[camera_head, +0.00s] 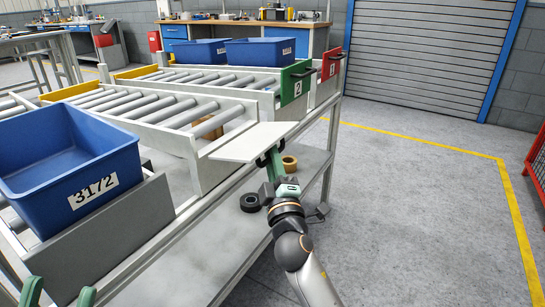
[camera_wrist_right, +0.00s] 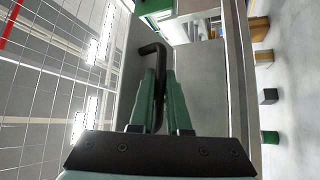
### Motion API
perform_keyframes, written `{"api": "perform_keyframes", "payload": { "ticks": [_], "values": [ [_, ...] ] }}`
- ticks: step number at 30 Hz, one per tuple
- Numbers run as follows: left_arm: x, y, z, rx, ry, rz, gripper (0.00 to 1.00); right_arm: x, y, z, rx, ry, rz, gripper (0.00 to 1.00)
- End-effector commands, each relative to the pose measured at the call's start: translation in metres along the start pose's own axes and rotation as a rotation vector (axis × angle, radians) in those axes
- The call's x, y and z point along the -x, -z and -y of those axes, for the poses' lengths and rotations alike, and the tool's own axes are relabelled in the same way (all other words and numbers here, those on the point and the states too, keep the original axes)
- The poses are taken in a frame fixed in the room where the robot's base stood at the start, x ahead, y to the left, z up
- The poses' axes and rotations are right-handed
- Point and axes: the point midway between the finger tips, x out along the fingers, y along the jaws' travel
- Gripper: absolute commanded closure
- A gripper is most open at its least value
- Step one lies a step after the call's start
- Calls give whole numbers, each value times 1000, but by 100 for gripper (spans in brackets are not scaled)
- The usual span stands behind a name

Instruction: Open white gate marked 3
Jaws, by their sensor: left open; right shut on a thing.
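The white gate (camera_head: 252,141) is at the near end of the middle roller lane. It shows as a pale panel swung down, lying nearly flat and sticking out past the lane end; no number is visible on it. My right gripper (camera_head: 272,160) is at its right edge. In the right wrist view, my right gripper (camera_wrist_right: 160,80) is shut on the gate's black handle (camera_wrist_right: 153,50), with the grey face of the panel behind the fingers. My left gripper (camera_head: 58,294) is open and empty at the lower left, near the grey front panel below the blue bin.
A blue bin (camera_head: 70,160) labelled 3172 sits on the nearest lane. A green gate (camera_head: 294,84) marked 2 and a red gate (camera_head: 332,66) stand upright farther back. Dark and tan rings (camera_head: 250,203) lie on the lower shelf. The floor at right is clear.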

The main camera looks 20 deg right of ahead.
Motion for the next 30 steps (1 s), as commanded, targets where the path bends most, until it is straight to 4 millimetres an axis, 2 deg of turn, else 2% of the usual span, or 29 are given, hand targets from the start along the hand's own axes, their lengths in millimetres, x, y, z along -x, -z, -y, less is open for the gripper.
{"api": "perform_keyframes", "payload": {
  "ticks": [13, 14, 21, 30],
  "values": [
    [0, -1, -1, 1, -1, 1, 50, 0, 0, 1, 1, 0, 0, 100],
    [0, -1, -1, 1, -1, 1, 50, 0, 0, 0, 1, 0, 0, 82],
    [0, -1, -1, 1, -1, 1, 50, 0, 0, 0, 0, -1, 0, 55],
    [0, -1, -1, 1, -1, 1, 50, 0, -1, 0, 0, -3, 0, 55]
  ]
}}
